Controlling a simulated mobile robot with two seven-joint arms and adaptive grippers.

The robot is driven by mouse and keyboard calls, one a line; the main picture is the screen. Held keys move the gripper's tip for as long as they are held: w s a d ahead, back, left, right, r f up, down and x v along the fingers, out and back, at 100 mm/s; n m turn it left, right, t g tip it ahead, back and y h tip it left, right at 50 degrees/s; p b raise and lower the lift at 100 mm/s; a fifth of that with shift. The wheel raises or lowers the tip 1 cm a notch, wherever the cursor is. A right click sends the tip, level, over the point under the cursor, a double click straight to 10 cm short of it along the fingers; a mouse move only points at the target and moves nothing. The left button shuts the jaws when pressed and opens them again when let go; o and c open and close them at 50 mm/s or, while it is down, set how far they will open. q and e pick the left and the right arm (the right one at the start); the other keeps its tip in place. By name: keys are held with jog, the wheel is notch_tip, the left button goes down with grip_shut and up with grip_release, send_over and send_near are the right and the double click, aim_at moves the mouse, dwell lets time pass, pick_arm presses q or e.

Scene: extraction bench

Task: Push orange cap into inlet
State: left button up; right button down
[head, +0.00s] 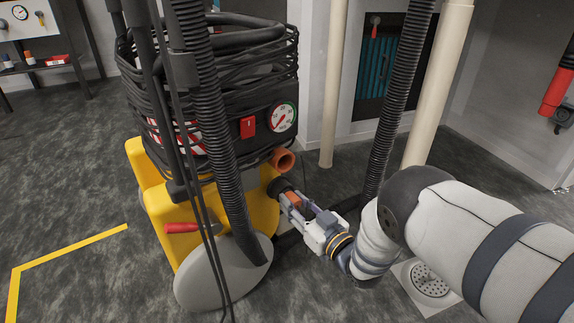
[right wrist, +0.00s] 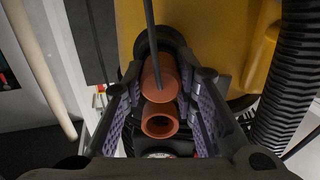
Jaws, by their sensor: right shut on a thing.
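The orange cap (head: 294,200) is between the fingers of my right gripper (head: 292,204), at the lower front of the yellow machine. It also shows in the right wrist view (right wrist: 160,82), between the purple-grey finger pads. The dark round inlet (head: 277,186) on the yellow body is just ahead of the cap. Its black ring shows behind the cap in the right wrist view (right wrist: 178,52). The cap's far end overlaps the inlet; how deep it sits cannot be seen. My left gripper is not in view.
An open orange-brown pipe stub (head: 284,160) sticks out just above the inlet. A ribbed black hose (head: 222,130) hangs in front of the machine (head: 160,212), and another (head: 395,100) stands at right. Cream pipes (head: 335,80) and a floor drain (head: 430,282) are nearby.

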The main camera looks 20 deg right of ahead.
jog(key=shift+w, duration=0.1)
jog(key=c, duration=1.2)
grip_release()
jog(key=v, duration=1.2)
jog(key=shift+r, duration=0.1)
